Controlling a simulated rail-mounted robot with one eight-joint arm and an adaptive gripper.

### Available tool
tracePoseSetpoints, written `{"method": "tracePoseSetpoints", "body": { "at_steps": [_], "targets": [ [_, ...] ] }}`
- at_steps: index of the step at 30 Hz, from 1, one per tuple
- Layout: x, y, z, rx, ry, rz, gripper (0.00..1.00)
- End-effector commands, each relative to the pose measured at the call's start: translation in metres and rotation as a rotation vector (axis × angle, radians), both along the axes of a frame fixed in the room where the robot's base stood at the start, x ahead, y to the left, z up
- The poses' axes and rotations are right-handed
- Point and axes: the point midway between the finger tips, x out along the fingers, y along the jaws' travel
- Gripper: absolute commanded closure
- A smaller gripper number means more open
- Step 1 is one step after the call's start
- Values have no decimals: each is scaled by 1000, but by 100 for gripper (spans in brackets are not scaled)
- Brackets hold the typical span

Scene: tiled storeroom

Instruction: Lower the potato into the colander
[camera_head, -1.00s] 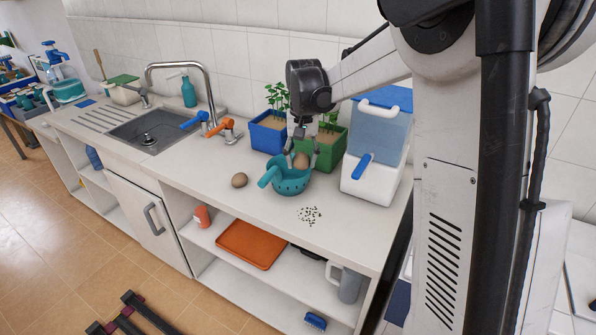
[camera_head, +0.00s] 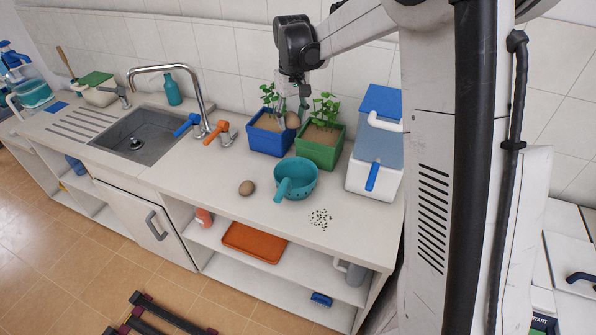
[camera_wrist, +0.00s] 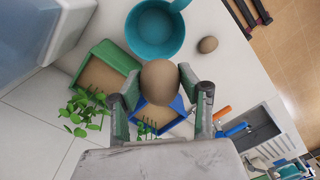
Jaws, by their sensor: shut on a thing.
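My gripper (camera_head: 291,115) is shut on a brown potato (camera_head: 292,121), held in the air in front of the planters. In the wrist view the potato (camera_wrist: 162,82) sits between the two fingertips. The teal colander (camera_head: 296,178) stands upright on the counter below and nearer, its handle pointing to the front left. The potato is clear of it. A second potato (camera_head: 247,188) lies on the counter left of the colander.
A blue planter (camera_head: 268,142) and a green planter (camera_head: 318,156) with seedlings stand behind the colander. A white-and-blue cooler (camera_head: 372,178) stands right. Black specks (camera_head: 320,218) lie on the counter in front. A sink (camera_head: 140,138) with a faucet is left.

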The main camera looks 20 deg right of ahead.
Motion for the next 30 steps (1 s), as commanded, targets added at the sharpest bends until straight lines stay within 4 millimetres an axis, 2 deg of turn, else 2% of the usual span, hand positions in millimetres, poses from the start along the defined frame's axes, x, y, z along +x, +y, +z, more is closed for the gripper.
{"method": "tracePoseSetpoints", "body": {
  "at_steps": [1, 6, 13, 30],
  "targets": [
    [1, 3, 10, 0, 1, 20, 90],
    [4, 9, 20, 0, 0, 76, 90],
    [5, 12, 18, 0, 0, 100, 90],
    [5, 12, -63, 0, 0, 99, 90]
  ]
}}
